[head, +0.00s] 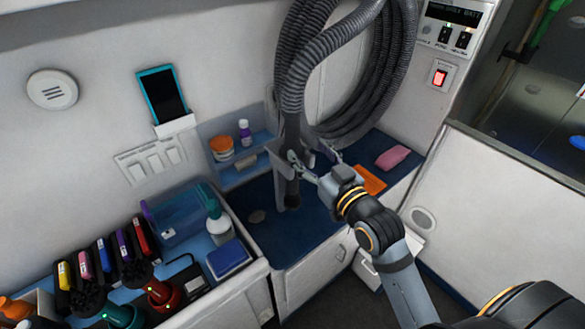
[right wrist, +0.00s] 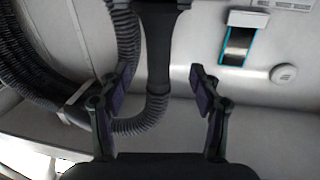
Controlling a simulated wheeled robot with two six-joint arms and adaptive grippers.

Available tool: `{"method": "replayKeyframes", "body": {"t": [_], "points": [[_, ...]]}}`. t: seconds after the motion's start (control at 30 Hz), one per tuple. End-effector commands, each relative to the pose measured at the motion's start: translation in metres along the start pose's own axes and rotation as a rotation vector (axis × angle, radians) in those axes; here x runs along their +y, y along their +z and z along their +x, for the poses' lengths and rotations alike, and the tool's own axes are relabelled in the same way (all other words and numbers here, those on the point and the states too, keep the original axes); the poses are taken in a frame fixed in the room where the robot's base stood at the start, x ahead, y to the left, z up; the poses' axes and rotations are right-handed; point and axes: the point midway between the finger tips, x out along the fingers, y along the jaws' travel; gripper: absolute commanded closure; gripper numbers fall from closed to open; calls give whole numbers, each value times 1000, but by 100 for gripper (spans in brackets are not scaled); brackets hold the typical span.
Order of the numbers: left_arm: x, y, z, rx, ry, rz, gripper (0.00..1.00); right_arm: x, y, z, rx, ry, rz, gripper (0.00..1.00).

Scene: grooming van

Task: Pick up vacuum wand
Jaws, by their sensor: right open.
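The vacuum wand (head: 292,190) is a dark upright tube below the coiled grey hose (head: 303,75), at the back wall in the head view. My right gripper (head: 312,158) reaches it from the front right with its fingers spread. In the right wrist view, the wand (right wrist: 161,55) stands between the two open fingers (right wrist: 160,82), with a gap on each side. The hose (right wrist: 125,60) curves behind it there. Part of the wand is hidden by the fingers in the head view. My left gripper is not in view.
A blue-lined counter recess (head: 262,235) lies under the wand. An orange cloth (head: 369,180) and a pink item (head: 392,157) lie to its right. A small shelf holds an orange-lidded jar (head: 221,148).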

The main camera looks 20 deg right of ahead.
Motion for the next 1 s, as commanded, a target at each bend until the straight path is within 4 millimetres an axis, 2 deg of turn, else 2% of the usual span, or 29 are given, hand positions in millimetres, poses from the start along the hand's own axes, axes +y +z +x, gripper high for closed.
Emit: {"method": "replayKeyframes", "body": {"t": [0.03,0.1,0.3,0.57,0.8,1.0], "points": [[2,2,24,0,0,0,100,0,10,8,11,0,2,36],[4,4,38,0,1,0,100,0,10,17,9,-3,2,36],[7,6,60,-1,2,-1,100,0,6,35,4,-2,0,36],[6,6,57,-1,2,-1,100,0,0,42,-1,-4,0,36],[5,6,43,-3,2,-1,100,2,-2,81,-2,-4,2,36],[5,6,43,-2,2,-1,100,2,1,90,-1,-4,0,36]]}}
